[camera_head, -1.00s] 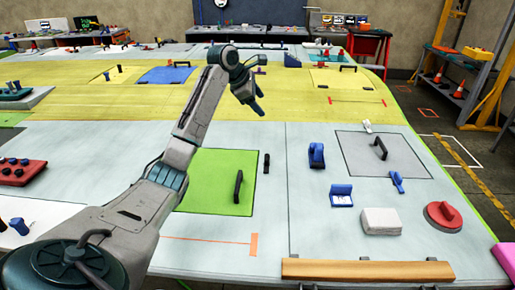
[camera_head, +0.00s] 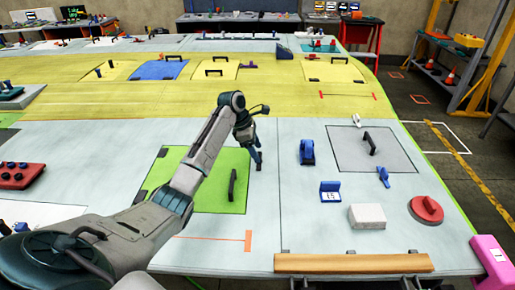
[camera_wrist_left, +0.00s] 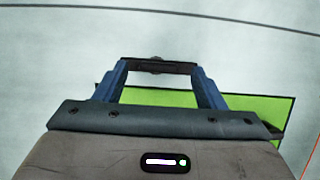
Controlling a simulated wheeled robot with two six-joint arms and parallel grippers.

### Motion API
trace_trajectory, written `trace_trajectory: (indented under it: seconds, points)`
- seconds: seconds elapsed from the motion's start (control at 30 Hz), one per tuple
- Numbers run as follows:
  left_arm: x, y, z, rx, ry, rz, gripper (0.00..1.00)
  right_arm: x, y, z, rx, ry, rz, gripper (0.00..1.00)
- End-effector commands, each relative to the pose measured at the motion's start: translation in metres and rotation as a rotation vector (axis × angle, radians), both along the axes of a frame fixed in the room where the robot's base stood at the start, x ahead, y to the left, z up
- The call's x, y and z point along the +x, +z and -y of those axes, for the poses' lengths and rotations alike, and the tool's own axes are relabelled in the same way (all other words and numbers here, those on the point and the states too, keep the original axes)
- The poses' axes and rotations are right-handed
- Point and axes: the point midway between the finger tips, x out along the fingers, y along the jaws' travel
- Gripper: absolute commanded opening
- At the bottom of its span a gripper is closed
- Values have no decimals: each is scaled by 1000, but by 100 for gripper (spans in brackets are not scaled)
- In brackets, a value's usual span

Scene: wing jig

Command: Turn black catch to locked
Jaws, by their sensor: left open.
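The black catch (camera_wrist_left: 158,67) shows in the left wrist view as a short dark bar with a small round bump, just beyond the edge of the green panel (camera_wrist_left: 245,102). It lies between the tips of my left gripper (camera_wrist_left: 160,72), whose blue fingers stand apart. I cannot tell whether they touch it. In the head view my left gripper (camera_head: 257,161) points down just right of the green panel (camera_head: 215,196) and mostly hides the catch. The panel is flat in the wing skin and bears a black handle (camera_head: 233,185). My right gripper is not in view.
To the right are a blue clamp (camera_head: 307,152), a grey panel (camera_head: 345,154) with a black handle, a blue box (camera_head: 330,195), a white block (camera_head: 367,216) and a red disc (camera_head: 426,209). A wooden bar (camera_head: 355,263) lies along the front edge. The skin around the gripper is mostly clear.

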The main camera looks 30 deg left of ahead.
Motion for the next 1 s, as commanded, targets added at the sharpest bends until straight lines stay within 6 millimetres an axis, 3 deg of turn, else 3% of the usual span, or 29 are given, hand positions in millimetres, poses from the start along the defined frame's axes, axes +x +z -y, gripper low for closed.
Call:
trace_trajectory:
  seconds: [0.2,0.47,0.7,1.0]
  points:
    - [3,-16,5,1,1,0,64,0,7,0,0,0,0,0]
    - [4,-18,6,2,1,1,64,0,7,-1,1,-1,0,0]
    - [4,-17,6,2,1,1,20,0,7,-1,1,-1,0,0]
    - [4,-17,5,1,-21,0,19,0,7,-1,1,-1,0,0]
